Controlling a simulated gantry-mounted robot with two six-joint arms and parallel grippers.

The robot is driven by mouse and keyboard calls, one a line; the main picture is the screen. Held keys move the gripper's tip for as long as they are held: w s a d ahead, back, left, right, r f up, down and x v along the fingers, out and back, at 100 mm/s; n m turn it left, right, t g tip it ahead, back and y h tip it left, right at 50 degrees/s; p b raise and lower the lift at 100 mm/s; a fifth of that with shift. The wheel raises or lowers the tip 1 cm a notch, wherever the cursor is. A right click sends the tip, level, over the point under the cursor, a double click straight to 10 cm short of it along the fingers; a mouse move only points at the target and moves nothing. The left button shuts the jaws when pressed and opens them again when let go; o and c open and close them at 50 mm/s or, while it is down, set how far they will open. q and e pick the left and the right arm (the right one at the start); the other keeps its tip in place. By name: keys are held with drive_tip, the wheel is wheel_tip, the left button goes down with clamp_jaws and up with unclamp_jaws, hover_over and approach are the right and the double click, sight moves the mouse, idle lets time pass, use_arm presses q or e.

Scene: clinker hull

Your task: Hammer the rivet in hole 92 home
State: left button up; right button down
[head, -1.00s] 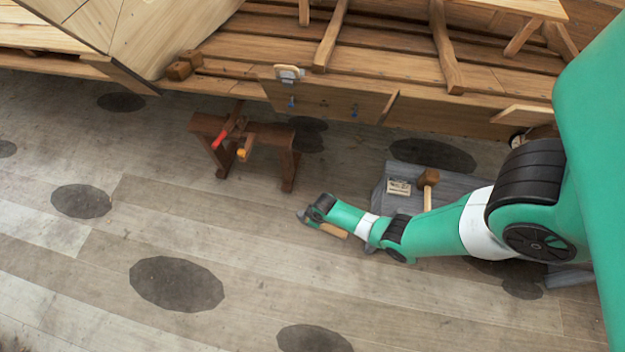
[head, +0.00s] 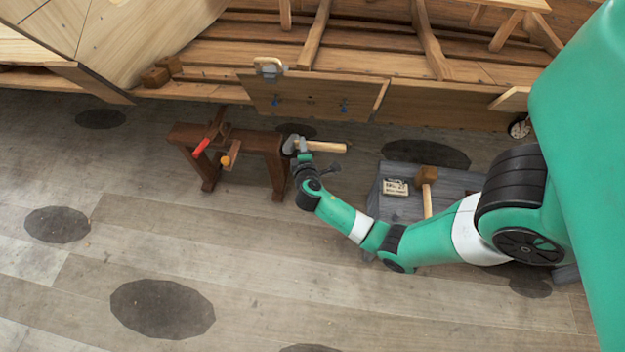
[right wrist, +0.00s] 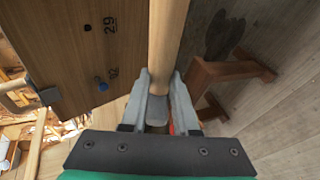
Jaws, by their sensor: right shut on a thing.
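My right gripper (head: 303,158) is shut on a hammer (head: 328,147) with a pale wooden handle and a grey head. In the head view the handle points right, in front of the hull's lower plank (head: 310,95). Two blue rivets (head: 277,102) (head: 344,106) show on that plank. In the right wrist view the handle (right wrist: 167,40) runs up from between the fingers (right wrist: 158,100). A plank (right wrist: 95,45) to the left bears a number that looks like 29 or 92, turned, a dark hole (right wrist: 88,55) and a blue rivet (right wrist: 102,86). My left gripper is not in view.
A brown sawhorse (head: 225,137) with red- and orange-handled tools stands just left of my right gripper. A clamp (head: 268,68) sits on the plank's top edge. The floor in front is clear.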

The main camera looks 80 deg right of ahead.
sight(287, 150)
drive_tip(key=w+a+r+n+t+h+b, duration=0.1)
drive_tip(key=w+a+b, duration=0.1)
drive_tip(key=b, duration=0.1)
drive_tip(key=w+a+r+n+t+h+b, duration=0.1)
drive_tip(key=w+a+r+h+b, duration=0.1)
drive_tip(key=b, duration=0.2)
drive_tip(key=shift+t, duration=0.4)
use_arm(q)
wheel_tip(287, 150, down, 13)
drive_tip(key=b, duration=0.4)
use_arm(e)
drive_tip(key=shift+w+d+f+n+t+h, duration=0.25)
drive_tip(key=shift+w+f+n+t+h, duration=0.2)
drive_tip(key=shift+t+h, duration=0.35)
drive_tip(key=shift+w+d+f+n+t+h, duration=0.3)
drive_tip(key=shift+w+n+t+h, duration=0.2)
drive_tip(key=shift+h, duration=0.5)
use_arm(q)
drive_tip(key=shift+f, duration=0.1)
